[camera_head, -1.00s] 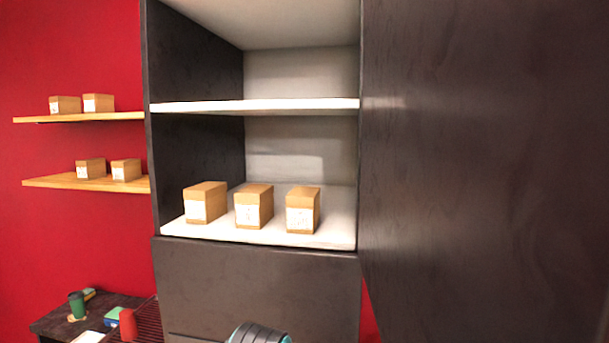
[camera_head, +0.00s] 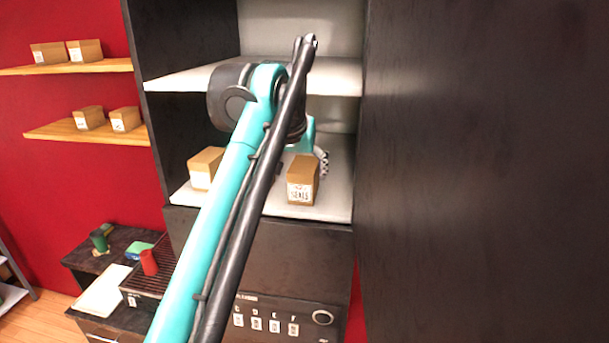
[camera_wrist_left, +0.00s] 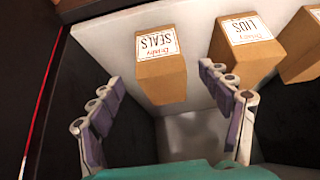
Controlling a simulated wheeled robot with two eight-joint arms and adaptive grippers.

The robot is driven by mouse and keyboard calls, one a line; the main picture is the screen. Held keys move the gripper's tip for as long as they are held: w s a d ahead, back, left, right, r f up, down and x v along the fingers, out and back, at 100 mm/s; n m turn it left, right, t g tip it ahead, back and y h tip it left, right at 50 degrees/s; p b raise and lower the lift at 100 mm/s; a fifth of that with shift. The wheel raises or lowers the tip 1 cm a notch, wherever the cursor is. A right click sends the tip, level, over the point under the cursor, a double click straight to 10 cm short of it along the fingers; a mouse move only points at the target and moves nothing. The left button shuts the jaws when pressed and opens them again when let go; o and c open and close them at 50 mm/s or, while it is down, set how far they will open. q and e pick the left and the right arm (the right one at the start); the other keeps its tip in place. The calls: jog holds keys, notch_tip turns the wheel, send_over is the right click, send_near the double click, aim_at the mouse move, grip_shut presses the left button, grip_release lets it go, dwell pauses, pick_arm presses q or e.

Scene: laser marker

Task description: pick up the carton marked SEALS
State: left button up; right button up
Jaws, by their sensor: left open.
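The carton marked SEALS (camera_head: 301,183) is a brown box with a white label, standing at the right end of the row on the lower white shelf (camera_head: 328,209). It also shows in the left wrist view (camera_wrist_left: 162,72). My left gripper (camera_wrist_left: 160,79) is open and empty, its two fingers apart on either side of the carton in that view, with gaps between. Whether the tips overlap the carton in depth I cannot tell. In the head view my left arm hides most of this gripper. My right gripper is not in view.
The carton marked LIDS (camera_wrist_left: 247,42) stands close beside SEALS, near one finger. A further carton (camera_head: 203,166) is at the row's left end. A white upper shelf (camera_head: 340,78) is above, a dark cabinet side (camera_head: 480,170) at the right. Wall shelves (camera_head: 70,133) hold more cartons.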

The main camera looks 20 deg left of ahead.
aim_at(303, 167)
pick_arm(q)
jog(key=w, duration=0.1)
jog(key=w+a, duration=0.1)
jog(key=w, duration=0.1)
jog(key=shift+w+p, duration=0.2)
jog(key=shift+p, duration=0.1)
jog(key=x, duration=0.5)
jog(key=shift+w, duration=0.2)
jog(key=shift+s, duration=0.1)
jog(key=shift+c, duration=1.1)
jog(key=c, duration=1.2)
